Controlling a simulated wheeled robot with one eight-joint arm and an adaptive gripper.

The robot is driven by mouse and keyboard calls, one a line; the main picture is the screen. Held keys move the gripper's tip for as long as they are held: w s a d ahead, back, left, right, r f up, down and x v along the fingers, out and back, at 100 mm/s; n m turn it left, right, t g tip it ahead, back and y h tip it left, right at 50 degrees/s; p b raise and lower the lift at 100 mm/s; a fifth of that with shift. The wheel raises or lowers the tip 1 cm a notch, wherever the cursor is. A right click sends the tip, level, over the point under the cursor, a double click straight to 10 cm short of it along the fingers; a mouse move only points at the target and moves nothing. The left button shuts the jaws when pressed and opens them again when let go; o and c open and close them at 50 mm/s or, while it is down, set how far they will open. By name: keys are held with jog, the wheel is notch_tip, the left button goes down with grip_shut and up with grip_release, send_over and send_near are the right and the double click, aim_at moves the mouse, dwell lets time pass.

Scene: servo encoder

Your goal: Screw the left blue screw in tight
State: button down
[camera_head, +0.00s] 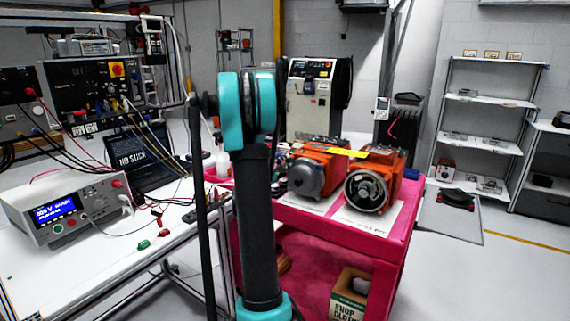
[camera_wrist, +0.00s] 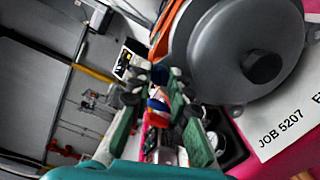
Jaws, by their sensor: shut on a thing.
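In the wrist view my gripper (camera_wrist: 160,88) has its green fingers closed in, with a small blue, white and orange thing (camera_wrist: 158,104) showing between them. The view is too small to tell what that thing is. A motor with a round grey cover (camera_wrist: 245,50) fills the upper right, beside the fingers. In the head view this looks like the left orange motor (camera_head: 315,178), and a second orange motor (camera_head: 372,188) with an open round end stands to its right. My arm hides my gripper in the head view. I cannot make out a blue screw in either view.
The motors stand on white sheets on a pink cart (camera_head: 408,205). A white bench (camera_head: 95,255) at the left holds a power supply (camera_head: 70,208), a laptop and cables. A dark tray (camera_wrist: 232,150) with items lies near my fingers.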

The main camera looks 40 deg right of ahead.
jog(key=m, duration=0.4)
jog(key=shift+f+m, duration=0.1)
jog(key=shift+m, duration=0.3)
jog(key=m, duration=1.3)
jog(key=shift+m, duration=0.3)
jog(key=m, duration=0.9)
jog(key=shift+a, duration=0.1)
jog(key=m, duration=0.4)
jog(key=shift+m, duration=2.8)
